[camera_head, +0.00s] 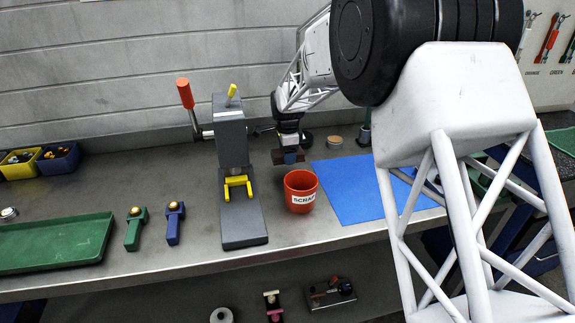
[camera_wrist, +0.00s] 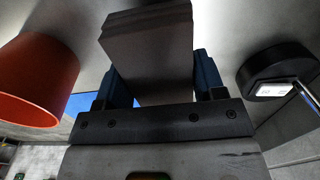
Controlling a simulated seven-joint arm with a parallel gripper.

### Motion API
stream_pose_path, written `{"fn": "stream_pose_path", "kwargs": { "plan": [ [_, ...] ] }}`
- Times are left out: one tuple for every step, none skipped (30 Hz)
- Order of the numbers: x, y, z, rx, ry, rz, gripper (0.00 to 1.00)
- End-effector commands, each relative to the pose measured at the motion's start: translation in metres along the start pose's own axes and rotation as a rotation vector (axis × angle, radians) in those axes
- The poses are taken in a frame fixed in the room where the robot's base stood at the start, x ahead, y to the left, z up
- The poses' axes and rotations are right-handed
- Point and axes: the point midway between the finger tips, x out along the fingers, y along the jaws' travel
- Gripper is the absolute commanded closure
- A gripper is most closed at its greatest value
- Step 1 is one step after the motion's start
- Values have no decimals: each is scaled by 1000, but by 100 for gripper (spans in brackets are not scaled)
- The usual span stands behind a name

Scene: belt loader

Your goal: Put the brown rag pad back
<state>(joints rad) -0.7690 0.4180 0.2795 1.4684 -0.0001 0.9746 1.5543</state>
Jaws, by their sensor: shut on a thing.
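My gripper (camera_head: 289,157) is above the back of the bench, behind the red scrap bin and right of the grey press. It is shut on the brown rag pad (camera_head: 277,157), whose ends stick out either side of the blue finger. In the wrist view the pad (camera_wrist: 150,45) is a dark, layered block between the two blue fingers of my gripper (camera_wrist: 152,82). I cannot tell whether the pad's underside touches the bench.
The red scrap bin (camera_head: 301,196) stands just in front, left in the wrist view (camera_wrist: 38,75). The grey press (camera_head: 232,150) is to the left. A blue mat (camera_head: 350,190) lies to the right. A black round object (camera_wrist: 277,72) with a white label is near my gripper.

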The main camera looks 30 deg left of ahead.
Motion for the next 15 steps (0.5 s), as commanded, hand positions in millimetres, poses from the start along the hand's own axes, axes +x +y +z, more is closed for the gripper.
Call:
{"fn": "stream_pose_path", "kwargs": {
  "plan": [
    [5, 0, 0, 0, 0, 1, 59],
    [8, 0, 0, 0, 0, 2, 59],
    [13, 0, 0, 0, 0, 2, 59],
    [17, 0, 0, 0, 0, 2, 59],
    [21, 0, 0, 0, 0, 3, 59],
    [26, 0, 0, 0, 0, 2, 59],
    [30, 0, 0, 0, 0, 2, 59],
    [33, 0, 0, 0, 0, 2, 59],
    [37, 0, 0, 0, 0, 2, 59],
    [40, 0, 0, 0, 0, 2, 59],
    [42, 0, 0, 0, 0, 1, 59],
    [43, 0, 0, 0, 0, 1, 59],
    [44, 0, 0, 0, 0, 1, 59],
    [45, 0, 0, 0, 0, 1, 59],
    [45, 0, 0, 0, 0, 0, 59]
  ]
}}
